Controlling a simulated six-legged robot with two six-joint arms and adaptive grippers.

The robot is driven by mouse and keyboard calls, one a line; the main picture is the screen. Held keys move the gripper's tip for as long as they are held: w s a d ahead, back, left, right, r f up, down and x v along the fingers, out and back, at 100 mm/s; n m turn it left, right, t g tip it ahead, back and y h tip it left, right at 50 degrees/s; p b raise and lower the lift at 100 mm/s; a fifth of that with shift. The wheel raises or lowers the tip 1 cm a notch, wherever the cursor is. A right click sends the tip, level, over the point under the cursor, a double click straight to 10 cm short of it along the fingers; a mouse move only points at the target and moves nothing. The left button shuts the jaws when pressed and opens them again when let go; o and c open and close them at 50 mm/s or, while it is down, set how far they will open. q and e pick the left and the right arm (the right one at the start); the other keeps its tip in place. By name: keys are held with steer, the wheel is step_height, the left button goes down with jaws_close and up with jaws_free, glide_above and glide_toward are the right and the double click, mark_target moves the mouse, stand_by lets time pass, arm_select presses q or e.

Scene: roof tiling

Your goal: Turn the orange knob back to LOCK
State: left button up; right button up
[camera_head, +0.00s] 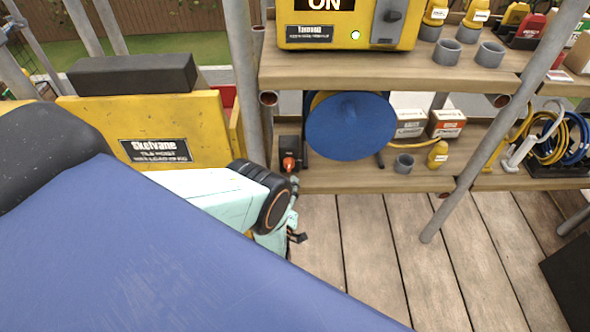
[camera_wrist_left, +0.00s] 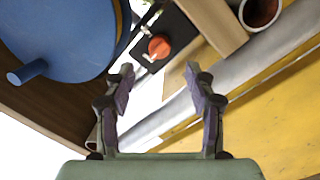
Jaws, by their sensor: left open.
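The orange knob (camera_head: 289,162) sits on a small black box (camera_head: 290,148) at the left end of the lower shelf in the head view. In the left wrist view the orange knob (camera_wrist_left: 159,47) shows on the black box (camera_wrist_left: 166,35), beyond my fingertips and roughly between them. My left gripper (camera_wrist_left: 160,76) is open and empty, apart from the knob. In the head view the left gripper (camera_head: 294,212) is partly hidden behind its own wrist, below and near the knob. The right gripper is in neither view.
A blue cable reel (camera_head: 350,125) stands on the shelf right of the knob. Grey scaffold poles (camera_head: 243,75) rise close to the left. A yellow unit (camera_head: 345,28) showing ON stands on the upper shelf. The plank floor (camera_head: 375,240) below is clear.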

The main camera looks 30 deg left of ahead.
mark_target(289, 165)
arm_select(q)
steer(key=b+x, duration=0.2)
steer(key=x, duration=0.5)
steer(key=shift+s+a+b, duration=0.1)
steer(key=shift+a+b, duration=0.05)
steer(key=shift+b, duration=0.2)
steer(key=shift+w+a, duration=0.15)
steer(key=shift+w, duration=0.3)
steer(key=c, duration=1.1)
steer(key=shift+c, duration=0.2)
